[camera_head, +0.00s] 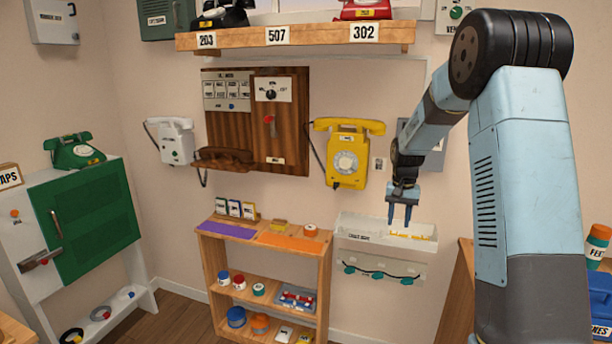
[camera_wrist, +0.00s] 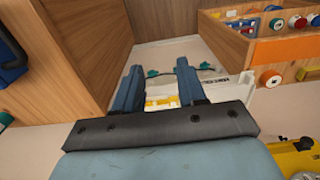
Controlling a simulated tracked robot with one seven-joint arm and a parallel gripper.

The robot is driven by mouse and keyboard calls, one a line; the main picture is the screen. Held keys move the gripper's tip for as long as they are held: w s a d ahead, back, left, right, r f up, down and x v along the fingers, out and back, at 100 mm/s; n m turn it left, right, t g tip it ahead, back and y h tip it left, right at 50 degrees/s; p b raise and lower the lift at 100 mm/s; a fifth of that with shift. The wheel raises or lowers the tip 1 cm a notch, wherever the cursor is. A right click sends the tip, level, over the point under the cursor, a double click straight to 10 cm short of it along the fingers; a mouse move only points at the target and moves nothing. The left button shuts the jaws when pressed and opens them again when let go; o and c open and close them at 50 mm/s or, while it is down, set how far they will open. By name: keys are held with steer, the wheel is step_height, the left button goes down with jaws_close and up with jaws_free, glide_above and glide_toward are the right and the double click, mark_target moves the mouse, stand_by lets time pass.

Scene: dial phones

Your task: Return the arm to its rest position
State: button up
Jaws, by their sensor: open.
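My arm rises at the right of the head view and bends over to the left. My gripper (camera_head: 401,217) hangs with its fingers pointing down, in front of or over a white wall tray (camera_head: 360,226) holding yellow items; the exact gap is unclear. In the wrist view my gripper (camera_wrist: 158,80) shows two blue fingers apart, with nothing held between them. The tray, with yellow pieces, shows beyond the fingers.
A yellow wall phone (camera_head: 347,158) hangs left of my gripper. A small wooden shelf (camera_head: 268,262) with jars stands below left. A wooden shelf (camera_head: 300,38) with phones runs above. A wooden cabinet (camera_head: 456,300) stands low at right, partly behind my arm.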

steer(key=s+a+r+n+t, duration=0.2)
steer(key=s+a+r+t, duration=0.1)
steer(key=s+r, duration=1.4)
steer(key=s+a+r+n+t, duration=0.1)
steer(key=s+t, duration=0.1)
steer(key=s, duration=1.9)
steer(key=shift+s+a+n+t, duration=0.3)
steer(key=shift+a, duration=0.1)
steer(key=shift+r, duration=0.1)
